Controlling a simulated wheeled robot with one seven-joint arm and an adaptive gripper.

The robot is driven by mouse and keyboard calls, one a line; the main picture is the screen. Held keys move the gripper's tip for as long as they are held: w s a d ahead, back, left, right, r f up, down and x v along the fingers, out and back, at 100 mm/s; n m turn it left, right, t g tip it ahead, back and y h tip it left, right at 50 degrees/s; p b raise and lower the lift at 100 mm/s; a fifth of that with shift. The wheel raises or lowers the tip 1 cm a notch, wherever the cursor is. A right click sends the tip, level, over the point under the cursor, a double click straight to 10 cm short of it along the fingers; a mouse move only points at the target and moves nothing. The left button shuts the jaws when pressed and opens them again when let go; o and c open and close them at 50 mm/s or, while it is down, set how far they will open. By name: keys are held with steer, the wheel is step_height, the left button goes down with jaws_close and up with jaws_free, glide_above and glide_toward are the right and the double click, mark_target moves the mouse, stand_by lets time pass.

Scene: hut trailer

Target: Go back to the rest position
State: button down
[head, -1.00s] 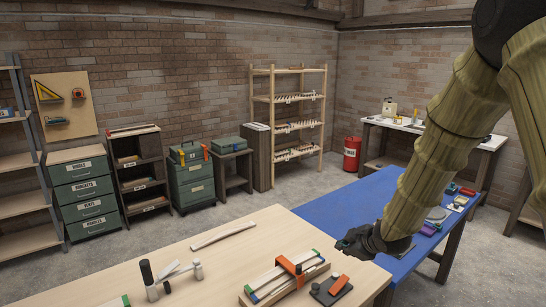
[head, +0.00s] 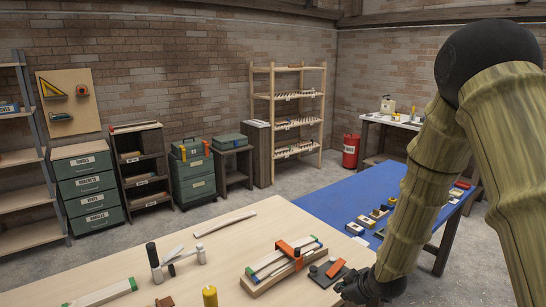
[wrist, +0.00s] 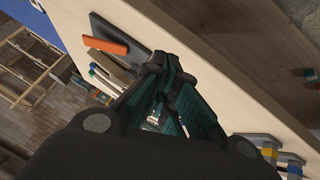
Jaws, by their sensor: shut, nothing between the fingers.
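My gripper (head: 362,287) is at the lower right of the head view, by the right end of the light wooden bench, close to a dark plate with an orange piece (head: 334,269). In the wrist view the fingers of my gripper (wrist: 163,72) come together at their tips with nothing between them. The same dark plate with its orange piece (wrist: 105,46) lies beyond the fingertips to the left. My arm partly hides the right side of the head view.
The wooden bench (head: 215,258) holds a clamped wooden piece with an orange clamp (head: 287,249), small tools and a yellow cylinder (head: 210,296). A blue-topped table (head: 335,197) with several small items stands behind it. Shelves and drawer cabinets line the brick wall.

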steer(key=s+f+m+g+b, duration=0.25)
steer(key=s+f, duration=0.55)
steer(key=f, duration=0.5)
steer(key=s+f+m+g+h+b, duration=0.1)
steer(key=s+f+m, duration=0.1)
steer(key=s+f, duration=0.5)
steer(key=s+d+f+m+g+h+b, duration=0.1)
steer(key=s+f, duration=0.6)
steer(key=s, duration=0.8)
steer(key=s+f+m+g+b, duration=0.2)
steer(key=s+f+m, duration=0.3)
steer(key=s, duration=0.6)
step_height(320, 180, down, 2)
steer(key=shift+d+g+h+b, duration=0.35)
steer(key=shift+h+b, duration=0.05)
steer(key=shift+b, duration=0.15)
steer(key=shift+w, duration=0.1)
